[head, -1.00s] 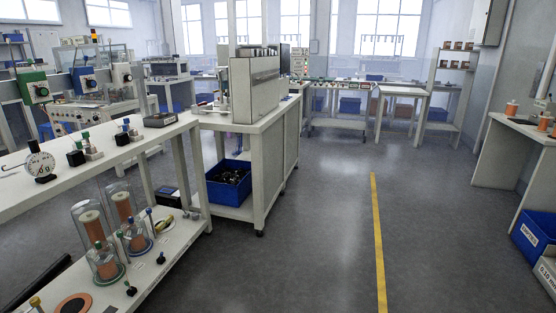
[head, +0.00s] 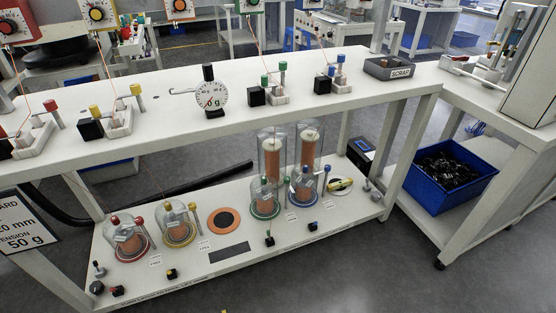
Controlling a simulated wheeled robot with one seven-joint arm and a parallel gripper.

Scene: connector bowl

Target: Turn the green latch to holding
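Several green-marked parts show in the head view. A small black piece with a green top (head: 269,240) sits on the lower shelf, in front of a glass jar with a green base ring (head: 264,208). A green-topped post (head: 284,186) stands beside that jar. On the upper shelf, a white holder (head: 278,98) carries two green-topped pegs, next to a black block (head: 256,96). I cannot tell which part is the latch, or its setting. My gripper is not in view.
Similar red, yellow and blue sets stand on both shelves. A round gauge (head: 211,97) and a SCRAP tray (head: 388,69) are on the upper shelf (head: 370,93). A blue bin (head: 450,205) stands at right. Grey floor is clear at the lower right.

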